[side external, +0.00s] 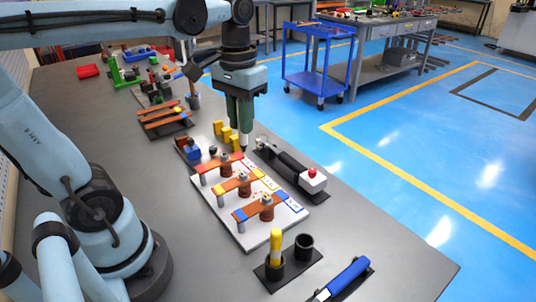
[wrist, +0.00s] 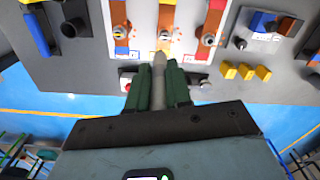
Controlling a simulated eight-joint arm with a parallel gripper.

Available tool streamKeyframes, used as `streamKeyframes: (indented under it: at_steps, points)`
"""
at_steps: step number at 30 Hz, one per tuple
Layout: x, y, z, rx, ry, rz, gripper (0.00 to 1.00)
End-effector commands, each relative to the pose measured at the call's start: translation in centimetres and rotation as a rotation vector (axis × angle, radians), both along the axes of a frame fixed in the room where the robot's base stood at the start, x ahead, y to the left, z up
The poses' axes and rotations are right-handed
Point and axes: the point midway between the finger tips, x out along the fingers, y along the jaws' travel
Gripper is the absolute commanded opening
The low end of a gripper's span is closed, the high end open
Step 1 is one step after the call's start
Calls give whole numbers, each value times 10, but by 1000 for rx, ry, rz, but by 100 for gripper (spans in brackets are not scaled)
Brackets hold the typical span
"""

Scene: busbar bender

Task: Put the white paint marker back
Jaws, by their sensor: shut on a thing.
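My gripper (side external: 243,122) has green fingers shut on the white paint marker (wrist: 159,68), a pale, narrow-tipped stick. It points down near the far edge of the white board in the side view; I cannot tell whether the tip touches. The gripper also shows in the wrist view (wrist: 158,92). A black holder at the near end of the table has two cups: one cup (side external: 275,270) holds a yellow marker (side external: 276,245), and the other cup (side external: 304,247) looks empty. The white board (side external: 251,240) carries three copper bars with red, yellow and blue marks.
A black tool with a red-buttoned white end (side external: 313,180) lies right of the board. Yellow blocks (side external: 226,134) and a blue block (side external: 189,150) stand behind it. A blue-handled tool (side external: 347,278) lies at the near edge. Bare table (side external: 190,245) lies left of the board.

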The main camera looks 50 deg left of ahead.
Motion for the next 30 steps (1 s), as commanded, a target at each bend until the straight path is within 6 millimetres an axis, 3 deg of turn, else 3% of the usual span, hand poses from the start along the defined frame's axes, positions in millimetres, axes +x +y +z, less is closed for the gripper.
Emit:
streamKeyframes:
  at_steps: [11, 22, 30]
  points:
    - [0, -4, 50, 0, 0, -4, 0]
    - [-3, -93, 48, 0, 0, -13, 0]
    - [-30, -173, 48, 0, 0, -15, 0]
